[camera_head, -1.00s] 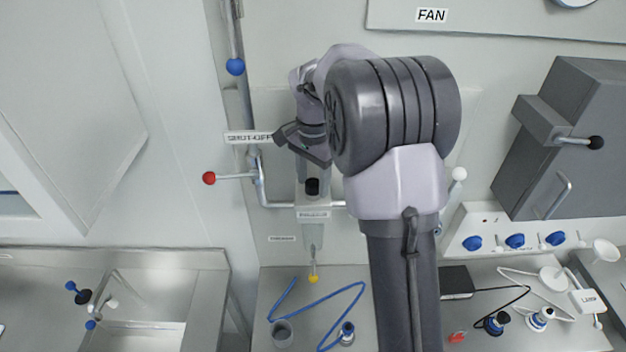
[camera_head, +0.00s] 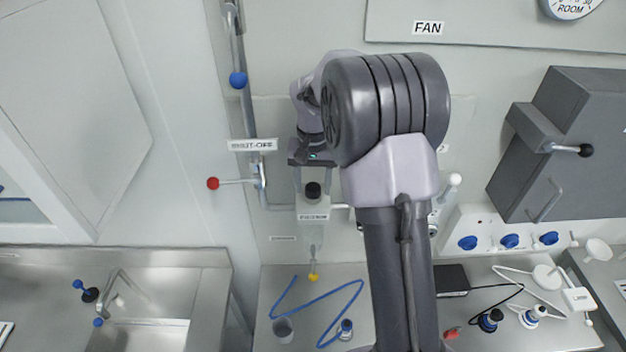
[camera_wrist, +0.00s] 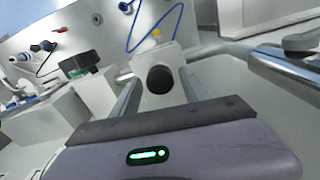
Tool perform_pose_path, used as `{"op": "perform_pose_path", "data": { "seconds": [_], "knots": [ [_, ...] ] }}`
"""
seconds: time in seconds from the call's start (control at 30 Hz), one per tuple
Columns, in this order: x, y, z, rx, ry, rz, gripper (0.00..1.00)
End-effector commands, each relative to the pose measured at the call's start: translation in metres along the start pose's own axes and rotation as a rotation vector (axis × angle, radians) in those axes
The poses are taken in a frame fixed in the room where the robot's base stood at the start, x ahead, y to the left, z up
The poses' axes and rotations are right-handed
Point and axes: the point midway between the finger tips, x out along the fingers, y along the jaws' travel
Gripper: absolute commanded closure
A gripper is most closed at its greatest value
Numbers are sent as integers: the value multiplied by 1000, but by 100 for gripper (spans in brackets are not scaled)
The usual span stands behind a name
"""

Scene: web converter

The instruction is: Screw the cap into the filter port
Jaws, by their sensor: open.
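A round black cap (camera_head: 313,190) sits at the top of the pale filter housing (camera_head: 313,212) on the wall pipe. In the wrist view the black cap (camera_wrist: 160,79) lies straight ahead, on the white housing (camera_wrist: 158,56). I cannot tell how deep it sits in the port, which it hides. My gripper (camera_head: 313,180) is above the housing with its fingers pointing down. In the wrist view the two fingers of my gripper (camera_wrist: 160,80) are open, one on each side of the cap, with visible gaps.
A pipe with a red-knobbed lever (camera_head: 213,183) and a blue knob (camera_head: 238,79) runs left of the housing. A yellow knob (camera_head: 313,277) hangs below it. A blue tube (camera_head: 340,295) lies on the bench. A grey box (camera_head: 560,145) is mounted at right.

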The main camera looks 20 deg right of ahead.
Motion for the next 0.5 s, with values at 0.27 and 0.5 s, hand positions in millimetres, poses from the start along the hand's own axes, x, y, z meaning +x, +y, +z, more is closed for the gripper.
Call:
{"op": "perform_pose_path", "data": {
  "seconds": [0.27,0.5],
  "knots": [
    [1,0,0,-29,0,0,47],
    [-3,0,0,-298,-1,0,47]
  ]
}}
